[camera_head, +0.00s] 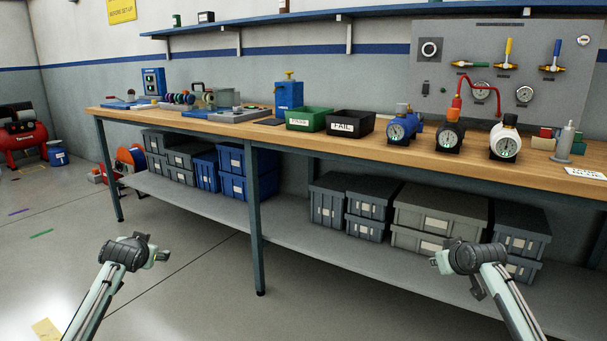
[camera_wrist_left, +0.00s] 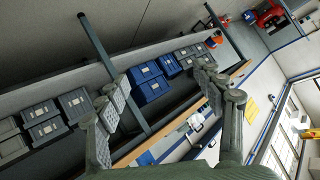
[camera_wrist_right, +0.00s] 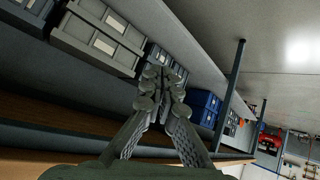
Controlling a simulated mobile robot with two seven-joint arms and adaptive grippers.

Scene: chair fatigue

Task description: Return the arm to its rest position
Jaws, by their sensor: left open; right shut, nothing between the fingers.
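In the head view my left arm comes in at the lower left, with its gripper (camera_head: 160,254) in front of the workbench and below its top. In the left wrist view that gripper (camera_wrist_left: 160,92) has its two fingers spread wide with nothing between them. My right arm comes in at the lower right, with its gripper (camera_head: 437,262) in front of the lower shelf. In the right wrist view that gripper (camera_wrist_right: 163,85) has its fingertips together and holds nothing. Both grippers appear clear of the bench.
The workbench (camera_head: 225,129) carries a green bin (camera_head: 309,119), a black FAIL bin (camera_head: 350,123) and several gauges. Grey crates (camera_head: 440,216) and blue crates (camera_head: 246,172) fill parts of the lower shelf (camera_head: 275,225). The floor (camera_head: 190,280) between my arms is clear.

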